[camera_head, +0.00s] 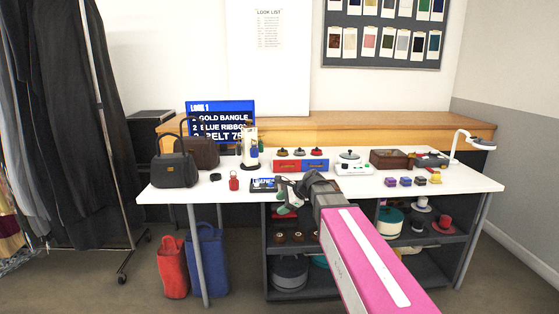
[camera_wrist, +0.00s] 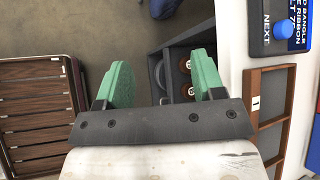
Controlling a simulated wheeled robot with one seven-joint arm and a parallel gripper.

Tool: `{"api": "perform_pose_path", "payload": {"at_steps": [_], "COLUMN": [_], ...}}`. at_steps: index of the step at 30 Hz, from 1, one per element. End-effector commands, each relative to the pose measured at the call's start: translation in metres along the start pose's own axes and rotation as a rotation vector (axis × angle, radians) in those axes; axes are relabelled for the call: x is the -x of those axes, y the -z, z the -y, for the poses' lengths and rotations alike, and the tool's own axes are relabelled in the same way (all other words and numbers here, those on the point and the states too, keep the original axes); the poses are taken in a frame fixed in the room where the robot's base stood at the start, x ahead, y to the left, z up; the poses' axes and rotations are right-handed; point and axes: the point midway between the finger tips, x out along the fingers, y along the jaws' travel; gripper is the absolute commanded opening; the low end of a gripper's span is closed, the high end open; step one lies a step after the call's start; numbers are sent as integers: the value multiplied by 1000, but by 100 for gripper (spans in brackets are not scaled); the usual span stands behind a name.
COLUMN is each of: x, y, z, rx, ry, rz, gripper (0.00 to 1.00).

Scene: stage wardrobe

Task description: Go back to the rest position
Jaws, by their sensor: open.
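My gripper (camera_wrist: 160,82) is open, with two green finger pads set wide apart and nothing seen between them. In the head view my gripper (camera_head: 287,198) is at the front edge of the white table (camera_head: 345,187), and my pink arm link reaches up to it from the lower right. The wrist view looks down past the table's front edge towards the floor and the shelf below. Part of the fingers is hard to make out in the head view.
On the table are a dark handbag (camera_head: 176,172), a small red item (camera_head: 233,181), a small screen (camera_head: 263,185), several little boxes and a lamp (camera_head: 470,140). A shelf unit (camera_head: 330,265) stands below. Red (camera_head: 172,268) and blue (camera_head: 206,262) bags stand at its left. A clothes rack (camera_head: 124,200) stands farther left.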

Motion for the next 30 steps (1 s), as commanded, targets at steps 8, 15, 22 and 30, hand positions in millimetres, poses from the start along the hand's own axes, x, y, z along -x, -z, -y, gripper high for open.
{"api": "perform_pose_path", "payload": {"at_steps": [8, 15, 22, 30], "x": [0, 21, 35, 37], "y": [96, 159, 183, 186], "z": [-125, -220, -260, -262], "rx": [556, 1016, 1230, 1255], "ry": [-275, -618, -808, -829], "rz": [-243, -305, -276, -271], "gripper": [62, 62, 62, 62]}}
